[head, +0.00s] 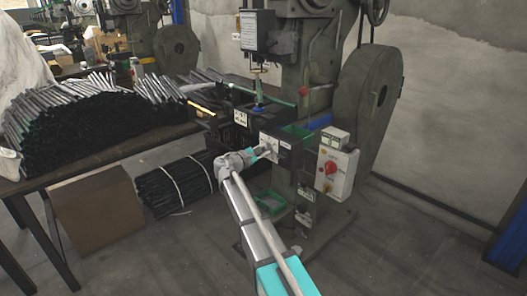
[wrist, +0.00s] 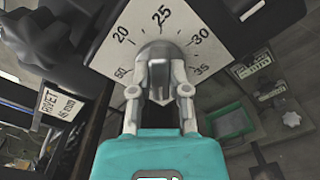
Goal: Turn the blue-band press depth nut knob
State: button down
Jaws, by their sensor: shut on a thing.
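The depth nut knob (wrist: 162,49) is a grey rounded knob in the middle of a white dial plate (wrist: 192,22). The plate carries black marks and numbers, with 20, 25, 30 and 35 readable. My gripper (wrist: 160,84) is shut on the knob, with one finger on each side. The fingers and gripper body hide the lower part of the dial. In the head view, my gripper (head: 262,152) reaches the small white plate (head: 269,142) on the front of the green-grey press (head: 288,55). The knob itself is too small to make out there.
A control box with a red knob (head: 336,170) stands right of the dial. A table with stacked rods (head: 85,118) is at left. A RIVET label (wrist: 57,107) shows left of my gripper.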

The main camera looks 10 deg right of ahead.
jog(key=c, duration=0.6)
grip_release()
jog(key=shift+a, duration=0.1)
jog(key=v, duration=1.2)
